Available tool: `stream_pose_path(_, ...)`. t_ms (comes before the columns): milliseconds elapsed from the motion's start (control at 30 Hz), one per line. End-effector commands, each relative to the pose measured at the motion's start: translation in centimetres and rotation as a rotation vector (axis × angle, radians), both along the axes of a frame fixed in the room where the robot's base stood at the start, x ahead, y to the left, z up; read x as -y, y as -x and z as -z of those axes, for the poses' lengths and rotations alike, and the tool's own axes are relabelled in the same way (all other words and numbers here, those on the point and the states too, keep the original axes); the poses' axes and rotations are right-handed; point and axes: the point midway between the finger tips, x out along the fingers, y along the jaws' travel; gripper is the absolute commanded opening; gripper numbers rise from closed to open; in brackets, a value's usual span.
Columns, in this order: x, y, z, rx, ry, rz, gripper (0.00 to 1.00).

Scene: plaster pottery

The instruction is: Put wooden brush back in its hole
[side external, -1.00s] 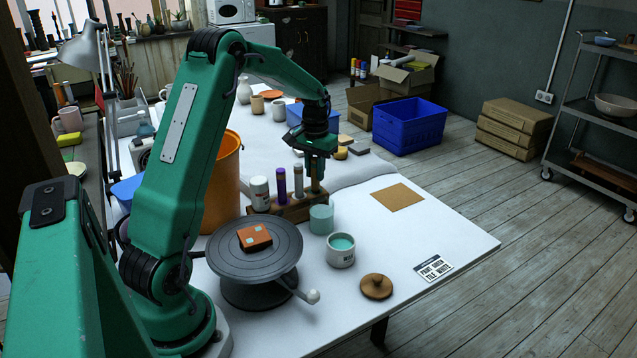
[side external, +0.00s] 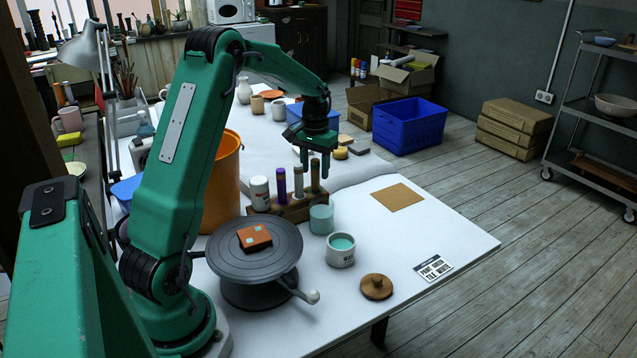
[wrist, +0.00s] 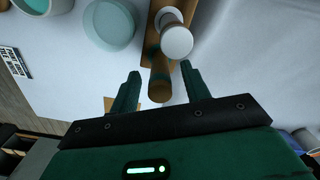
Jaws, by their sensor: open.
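The wooden brush (side external: 315,179) stands upright at the right end of the brown wooden holder (side external: 302,209), seemingly seated in its end hole; the hole itself is hidden. My gripper (side external: 314,164) is open just above the brush, fingers pointing down on either side of its top. In the wrist view the brush handle (wrist: 160,86) lies between the spread fingers (wrist: 160,71), with gaps at both sides. The holder (wrist: 151,30) runs up to the top edge there.
A teal jar (side external: 321,220) and a white cup of teal glaze (side external: 341,251) stand close in front. The table is clear around the tan mat (side external: 398,197).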

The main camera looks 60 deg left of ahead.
Motion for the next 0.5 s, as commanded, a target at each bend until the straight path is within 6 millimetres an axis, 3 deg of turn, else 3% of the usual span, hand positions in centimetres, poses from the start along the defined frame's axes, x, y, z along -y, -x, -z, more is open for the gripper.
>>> stream_pose_path(500,0.0,0.0,-6.0,0.002,-0.001,0.000,0.47)
